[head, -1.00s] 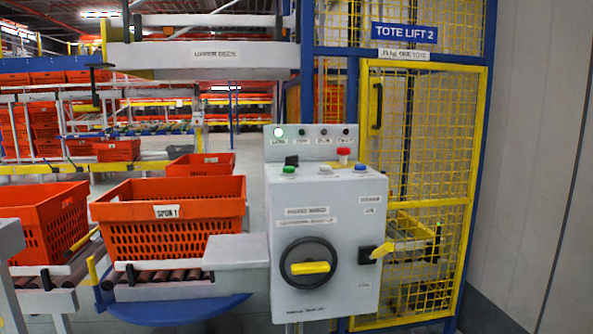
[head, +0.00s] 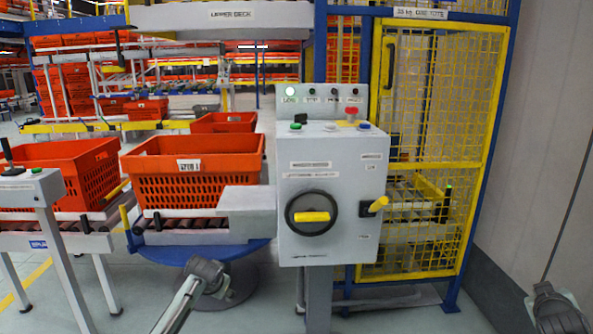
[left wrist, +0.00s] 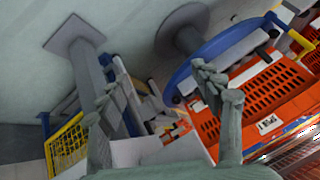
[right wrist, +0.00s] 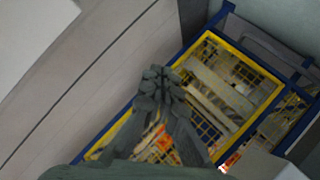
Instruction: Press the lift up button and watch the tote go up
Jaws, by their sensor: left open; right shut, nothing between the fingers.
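The grey control box (head: 329,200) stands in the middle of the head view. Its sloped top carries a green button (head: 295,126), a blue button (head: 364,126) and a red mushroom button (head: 351,111); I cannot read which is lift up. The orange tote (head: 200,172) sits on rollers left of the box. The yellow-mesh lift cage (head: 425,150) stands to the right, with no tote clearly visible inside. My left gripper (head: 208,272), open and empty (left wrist: 165,86), is low, in front and left of the box. My right gripper (head: 550,295), shut and empty (right wrist: 160,85), is low at the right.
The box front has a black dial with a yellow handle (head: 312,217) and a yellow lever (head: 378,204). Another grey pedestal (head: 32,186) and orange tote stand at left. A pale wall (head: 545,130) bounds the right.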

